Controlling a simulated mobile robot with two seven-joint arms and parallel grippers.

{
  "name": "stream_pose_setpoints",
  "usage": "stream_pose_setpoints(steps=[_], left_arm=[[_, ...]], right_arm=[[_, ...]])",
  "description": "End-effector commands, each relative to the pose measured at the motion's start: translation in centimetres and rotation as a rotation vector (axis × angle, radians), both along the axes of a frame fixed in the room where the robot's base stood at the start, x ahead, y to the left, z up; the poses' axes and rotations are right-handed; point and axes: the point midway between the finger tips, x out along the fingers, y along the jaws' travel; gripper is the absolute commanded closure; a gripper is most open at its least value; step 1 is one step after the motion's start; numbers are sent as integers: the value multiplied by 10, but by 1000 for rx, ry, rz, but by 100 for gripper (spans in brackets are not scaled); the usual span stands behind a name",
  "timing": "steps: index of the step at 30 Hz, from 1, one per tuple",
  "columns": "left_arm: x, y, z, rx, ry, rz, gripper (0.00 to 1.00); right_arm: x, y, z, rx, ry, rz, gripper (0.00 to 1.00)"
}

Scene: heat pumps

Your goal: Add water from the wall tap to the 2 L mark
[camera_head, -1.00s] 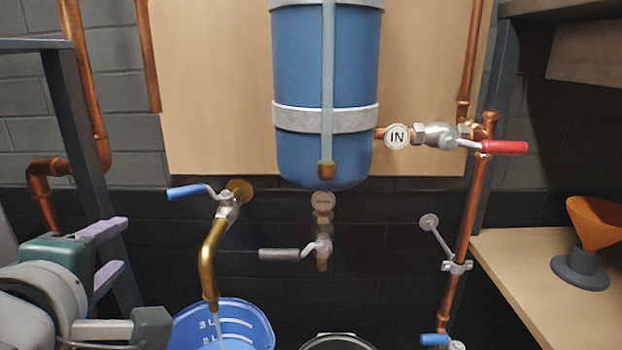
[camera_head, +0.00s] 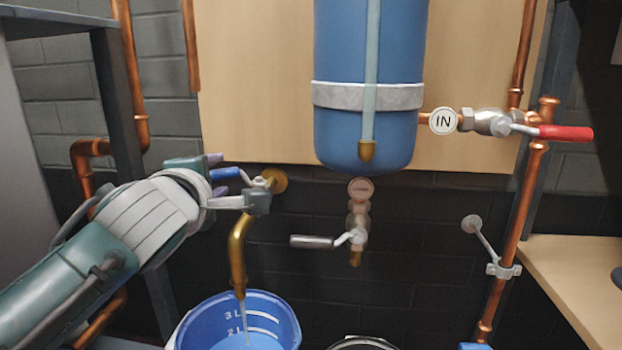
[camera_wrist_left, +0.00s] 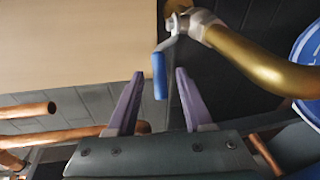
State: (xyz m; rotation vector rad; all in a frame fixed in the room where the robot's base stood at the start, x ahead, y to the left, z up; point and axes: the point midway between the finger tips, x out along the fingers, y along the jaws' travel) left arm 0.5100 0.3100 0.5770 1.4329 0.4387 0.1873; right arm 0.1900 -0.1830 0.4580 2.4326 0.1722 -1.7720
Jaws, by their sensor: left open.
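The wall tap (camera_head: 238,245) has a curved brass spout, and a thin stream of water (camera_head: 246,318) falls from it. The stream runs into a blue bucket (camera_head: 286,315) with white 2 L and 3 L marks. The pale water (camera_head: 240,343) shows close to the 2 L line; the frame edge cuts it off below. My left gripper (camera_head: 236,185) is at the tap's blue lever (camera_head: 226,173). In the left wrist view the blue lever (camera_wrist_left: 159,76) lies between the two open purple fingers, with gaps on both sides. My right gripper is out of view.
A blue tank (camera_head: 368,110) hangs on the wooden board, with a grey-handled drain valve (camera_head: 340,240) below it. A red-handled valve (camera_head: 560,132) sits at the right. Another container's rim (camera_head: 362,343) shows beside the bucket. A wooden shelf (camera_head: 570,270) stands at right.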

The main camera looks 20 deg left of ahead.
Motion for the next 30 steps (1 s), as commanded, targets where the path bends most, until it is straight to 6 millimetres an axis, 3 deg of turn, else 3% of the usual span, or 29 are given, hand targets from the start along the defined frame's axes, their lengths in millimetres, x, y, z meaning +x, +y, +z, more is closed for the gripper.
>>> stream_pose_setpoints(steps=[7,20,30], left_arm=[[1,0,0,0,1,0,50],[0,0,0,0,1,0,99],[0,0,0,0,1,0,100]], right_arm=[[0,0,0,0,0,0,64],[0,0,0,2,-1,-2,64],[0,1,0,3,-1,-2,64]])
